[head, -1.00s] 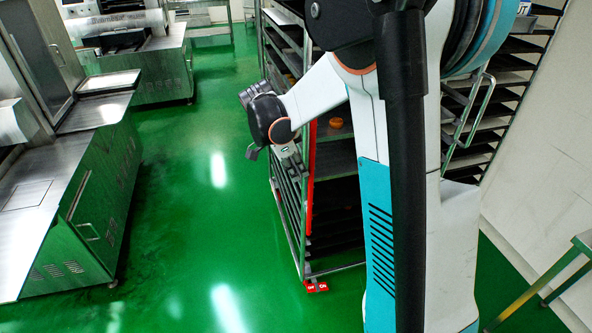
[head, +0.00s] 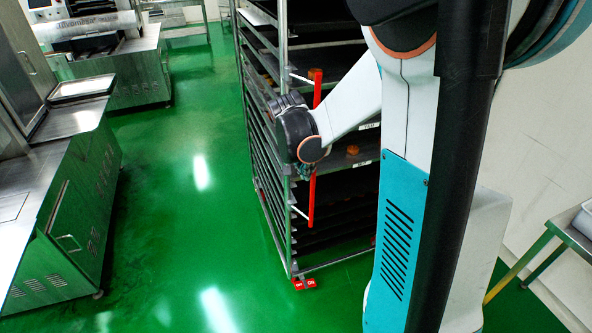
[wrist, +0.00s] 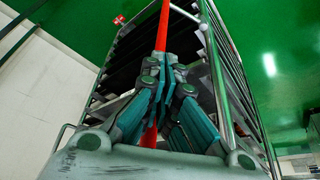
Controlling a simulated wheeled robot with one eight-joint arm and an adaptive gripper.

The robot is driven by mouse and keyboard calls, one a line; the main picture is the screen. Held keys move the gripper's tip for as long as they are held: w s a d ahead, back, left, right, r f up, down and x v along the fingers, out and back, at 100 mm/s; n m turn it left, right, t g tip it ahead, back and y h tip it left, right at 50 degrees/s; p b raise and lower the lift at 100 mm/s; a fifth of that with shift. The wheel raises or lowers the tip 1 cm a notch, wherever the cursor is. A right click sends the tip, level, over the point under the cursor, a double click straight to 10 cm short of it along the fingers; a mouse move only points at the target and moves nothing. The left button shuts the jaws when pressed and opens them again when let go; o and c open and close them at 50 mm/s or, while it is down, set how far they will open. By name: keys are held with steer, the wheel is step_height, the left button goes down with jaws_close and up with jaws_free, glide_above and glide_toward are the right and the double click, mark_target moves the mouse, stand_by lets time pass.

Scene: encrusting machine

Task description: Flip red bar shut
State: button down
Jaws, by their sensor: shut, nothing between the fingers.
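The red bar (head: 312,203) is a long upright strip at the front of the tall tray rack (head: 289,245). It stands a little out from the rack's left front post on short pale arms, in front of the tray openings. Its middle is partly hidden by my wrist. In the wrist view the red bar (wrist: 163,28) runs down behind my fingers and shows again below them. My gripper (wrist: 161,62) is shut and empty, with its fingertips close to the bar; I cannot tell whether they touch. In the head view my gripper (head: 303,172) is mostly hidden under the wrist.
The rack holds several dark trays, with small orange-brown items (head: 353,150) on some. Red caster parts (head: 304,284) sit at its foot. A steel machine (head: 60,215) stands at left and a steel table (head: 575,238) at right. The green floor between machine and rack is clear.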

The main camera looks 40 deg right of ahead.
steer(key=w+d+n+t+y, duration=0.2)
steer(key=w+d+n, duration=0.3)
steer(key=d+n, duration=0.5)
steer(key=shift+d+t+y, duration=0.3)
steer(key=shift+d+y, duration=0.1)
steer(key=shift+d, duration=0.65)
steer(key=shift+s, duration=0.1)
